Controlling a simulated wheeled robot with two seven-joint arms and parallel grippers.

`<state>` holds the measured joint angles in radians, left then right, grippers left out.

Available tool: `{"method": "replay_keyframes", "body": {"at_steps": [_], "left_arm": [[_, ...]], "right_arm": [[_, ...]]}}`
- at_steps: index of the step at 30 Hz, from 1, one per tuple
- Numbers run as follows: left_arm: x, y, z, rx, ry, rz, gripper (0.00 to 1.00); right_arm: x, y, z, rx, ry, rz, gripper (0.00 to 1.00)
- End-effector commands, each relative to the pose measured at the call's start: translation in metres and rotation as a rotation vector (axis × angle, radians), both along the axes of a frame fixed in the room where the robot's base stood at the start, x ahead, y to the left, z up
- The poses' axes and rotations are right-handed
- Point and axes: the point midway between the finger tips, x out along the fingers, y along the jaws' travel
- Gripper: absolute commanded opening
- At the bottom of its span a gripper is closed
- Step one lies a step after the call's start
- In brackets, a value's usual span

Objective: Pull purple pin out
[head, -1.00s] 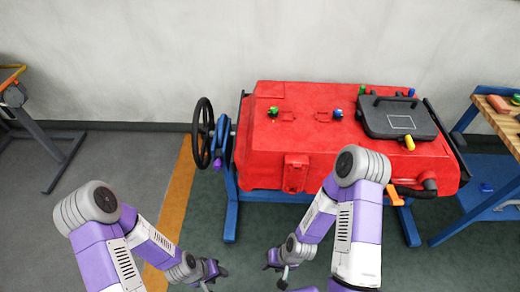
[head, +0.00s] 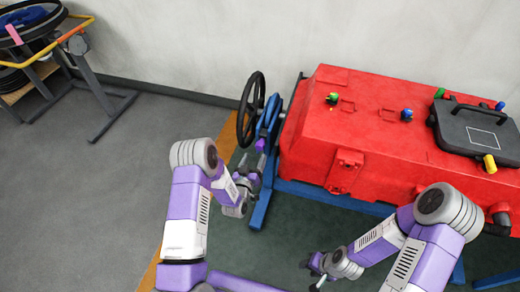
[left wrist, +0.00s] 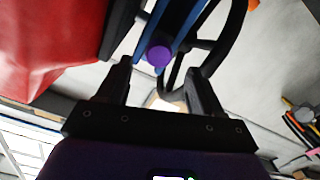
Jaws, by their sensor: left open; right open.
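The purple pin (head: 260,145) is on the blue stand beside the black handwheel (head: 250,110), at the left end of the red tank (head: 390,135). In the left wrist view the round purple pin head (left wrist: 158,55) appears between my left fingertips, with a gap on both sides. My left gripper (head: 253,163) is open and empty, just below the pin in the head view. It also shows in the left wrist view (left wrist: 159,72). My right gripper (head: 312,272) is open and empty, low in front of the tank. The pin's shaft is hidden.
A black lidded hatch (head: 480,132) and several coloured knobs are on the tank's top. The blue stand leg (head: 262,205) is close to my left gripper. A grey-legged rack (head: 95,85) stands far left. Floor between is clear.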

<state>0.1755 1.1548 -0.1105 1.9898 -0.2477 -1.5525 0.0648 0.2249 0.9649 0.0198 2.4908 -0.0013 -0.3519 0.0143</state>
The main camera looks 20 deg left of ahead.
Motion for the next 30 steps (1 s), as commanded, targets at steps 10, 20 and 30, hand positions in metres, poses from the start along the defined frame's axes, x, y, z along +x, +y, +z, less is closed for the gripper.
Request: {"method": "replay_keyframes", "body": {"at_steps": [10,20,30], "left_arm": [[0.046,-0.001,0.004,0.004,-0.040,0.002,0.66],[0.077,-0.002,0.004,0.001,-0.034,0.004,0.66],[0.077,-0.001,0.005,0.002,-0.033,0.003,0.52]], "right_arm": [[0.000,0.000,-0.015,0.000,-0.001,0.000,0.43],[0.000,0.000,-0.023,0.000,-0.001,0.000,0.43],[0.000,0.000,-0.022,0.000,-0.001,0.000,0.43]]}}
